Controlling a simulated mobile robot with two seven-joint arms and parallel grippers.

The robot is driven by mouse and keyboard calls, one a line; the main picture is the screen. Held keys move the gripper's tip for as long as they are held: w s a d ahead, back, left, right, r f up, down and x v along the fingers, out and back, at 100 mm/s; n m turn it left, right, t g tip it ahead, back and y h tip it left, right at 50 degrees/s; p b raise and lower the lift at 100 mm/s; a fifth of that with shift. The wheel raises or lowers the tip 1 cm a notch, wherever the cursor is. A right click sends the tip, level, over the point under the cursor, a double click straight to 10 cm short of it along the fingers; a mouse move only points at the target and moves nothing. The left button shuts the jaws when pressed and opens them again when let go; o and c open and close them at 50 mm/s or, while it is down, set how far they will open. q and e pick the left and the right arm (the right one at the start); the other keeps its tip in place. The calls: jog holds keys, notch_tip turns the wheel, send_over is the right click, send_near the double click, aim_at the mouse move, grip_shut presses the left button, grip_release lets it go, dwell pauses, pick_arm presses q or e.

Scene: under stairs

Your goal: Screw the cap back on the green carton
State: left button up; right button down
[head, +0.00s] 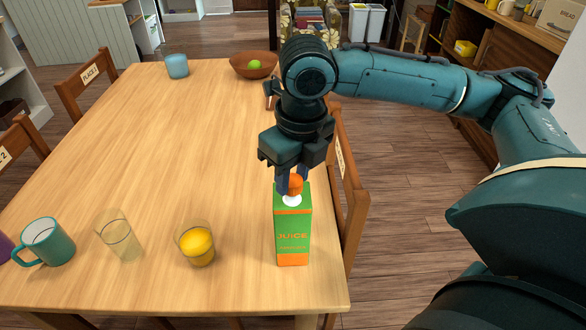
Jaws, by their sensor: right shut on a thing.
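The green carton (292,226), marked JUICE with orange bands, stands upright near the right front corner of the table. Its white spout (291,200) is on top. The orange cap (296,184) is at the spout, between the fingers of my right gripper (291,187), which points down and is shut on it. The cap looks to be right at the top of the spout; I cannot tell whether it is seated on the thread. My left gripper is not in view.
On the wooden table (150,150) stand a teal mug (48,242), a clear glass (119,236) and a glass of orange juice (197,245), left of the carton. A blue glass (176,66) and a brown bowl (254,66) stand at the far end. The table's middle is clear. Chairs stand around it.

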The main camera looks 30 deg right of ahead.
jog(key=shift+f+b, duration=0.4)
jog(key=shift+f, duration=0.65)
dwell(0.4)
jog(key=c, duration=1.5)
grip_release()
grip_shut()
